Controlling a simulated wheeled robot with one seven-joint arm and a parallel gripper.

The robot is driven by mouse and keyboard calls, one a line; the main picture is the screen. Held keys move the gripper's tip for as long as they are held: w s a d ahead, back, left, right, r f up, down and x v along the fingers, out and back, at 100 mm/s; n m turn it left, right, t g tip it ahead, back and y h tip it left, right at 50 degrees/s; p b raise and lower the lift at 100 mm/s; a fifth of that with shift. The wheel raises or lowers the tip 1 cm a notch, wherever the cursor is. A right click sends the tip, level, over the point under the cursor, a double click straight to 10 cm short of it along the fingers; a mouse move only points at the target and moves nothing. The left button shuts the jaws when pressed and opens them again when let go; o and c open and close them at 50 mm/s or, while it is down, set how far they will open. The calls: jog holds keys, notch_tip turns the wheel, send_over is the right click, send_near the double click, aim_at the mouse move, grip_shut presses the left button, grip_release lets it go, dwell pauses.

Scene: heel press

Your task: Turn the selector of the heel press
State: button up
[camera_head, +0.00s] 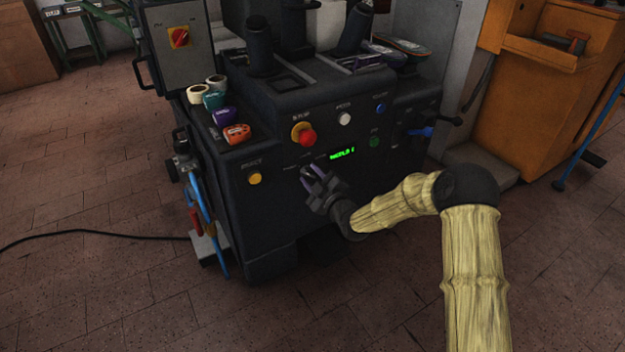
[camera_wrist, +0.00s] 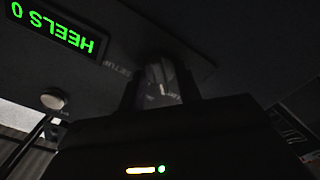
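The heel press (camera_head: 265,110) is a dark machine with a sloped control panel. My gripper (camera_head: 312,177) is at its front face, below and left of the green display (camera_head: 342,154). In the wrist view, the selector (camera_wrist: 161,82), a dark knob with a pale mark, stands between the two fingers of my gripper (camera_wrist: 160,95). The fingers flank it closely; the dark picture does not show whether they press on it. The head view has the selector hidden behind my gripper. The display reads "HEELS 0" upside down in the wrist view (camera_wrist: 55,30).
A red mushroom button (camera_head: 306,137), a white button (camera_head: 344,118) and a yellow button (camera_head: 254,178) are on the panel. Open floor lies in front.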

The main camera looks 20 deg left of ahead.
grip_shut()
